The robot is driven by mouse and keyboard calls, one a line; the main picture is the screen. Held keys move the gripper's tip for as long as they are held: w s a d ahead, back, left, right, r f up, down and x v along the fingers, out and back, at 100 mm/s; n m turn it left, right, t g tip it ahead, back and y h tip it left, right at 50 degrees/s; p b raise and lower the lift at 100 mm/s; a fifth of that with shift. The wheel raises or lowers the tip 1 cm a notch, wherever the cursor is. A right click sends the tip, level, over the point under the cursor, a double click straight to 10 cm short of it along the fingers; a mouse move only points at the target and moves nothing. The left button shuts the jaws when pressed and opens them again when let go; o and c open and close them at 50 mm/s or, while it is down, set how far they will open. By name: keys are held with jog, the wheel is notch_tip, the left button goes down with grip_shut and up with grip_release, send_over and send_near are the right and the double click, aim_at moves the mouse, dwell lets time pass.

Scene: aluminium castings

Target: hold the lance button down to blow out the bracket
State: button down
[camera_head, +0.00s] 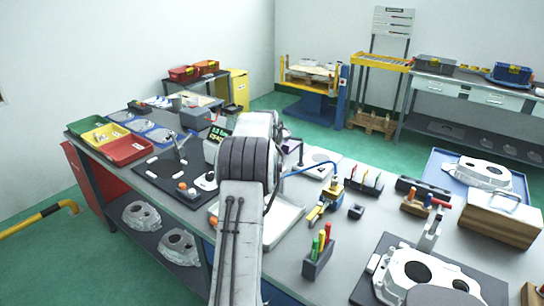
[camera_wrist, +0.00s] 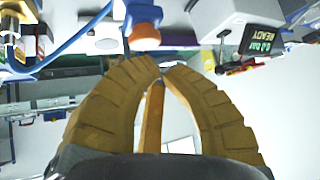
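My gripper (camera_wrist: 164,68) shows in the wrist view with its ribbed tan fingers drawn together at the tips; a thin tan strip lies between them, and I see nothing clearly gripped. Just beyond the tips is a blue and orange piece (camera_wrist: 143,22), apart from them as far as I can tell; it may be the lance button. In the head view a yellow and blue tool (camera_head: 332,190) with a blue hose stands on the bench; it looks like the lance. My arm hides the gripper there. Grey castings sit at the right, one in front (camera_head: 420,272), one on a blue tray (camera_head: 437,160); which is the bracket is unclear.
A pen holder (camera_head: 318,262), a small dark block (camera_head: 356,211) and a wooden box (camera_head: 500,218) stand on the bench. A display reading READY (camera_wrist: 262,40) is at the wrist view's upper right. Coloured bins (camera_head: 127,150) are at the left.

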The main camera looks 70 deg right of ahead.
jog(key=shift+r, duration=0.15)
jog(key=shift+r+p, duration=2)
jog(key=shift+r, duration=0.45)
jog(key=shift+f, duration=0.15)
